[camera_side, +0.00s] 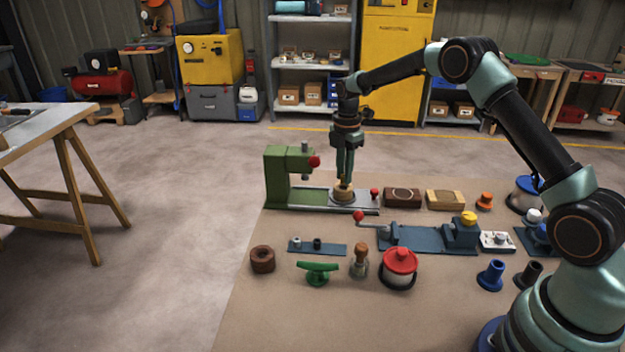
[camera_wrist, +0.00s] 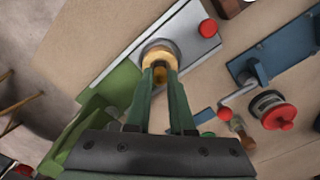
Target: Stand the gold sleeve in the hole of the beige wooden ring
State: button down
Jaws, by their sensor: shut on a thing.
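The beige wooden ring (camera_side: 343,196) sits on the grey plate (camera_side: 320,197) of a green press-like machine. It also shows in the wrist view (camera_wrist: 155,45), just beyond my fingertips. My gripper (camera_side: 344,181) points straight down over the ring and is shut on the gold sleeve (camera_wrist: 160,73). In the side view only a small gold patch shows between the fingers, right above the ring. The sleeve looks upright and in line with the ring. The fingers hide most of it, and I cannot tell whether its lower end is inside the hole.
The green machine (camera_side: 280,178) with a red knob (camera_side: 314,161) stands close on the left of my gripper. A dark brown block (camera_side: 402,198) and a tan block (camera_side: 445,200) stand to the right. A blue vise (camera_side: 430,238) lies in front.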

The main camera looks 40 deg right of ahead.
jog(key=shift+f, duration=0.8)
dwell(0.4)
jog(key=shift+r, duration=0.3)
jog(key=shift+r, duration=0.35)
jog(key=shift+r, duration=0.15)
jog(key=shift+f, duration=0.75)
dwell(0.9)
jog(key=c, duration=1.1)
grip_release()
jog(key=shift+r, duration=5.45)
jog(key=shift+r, duration=0.1)
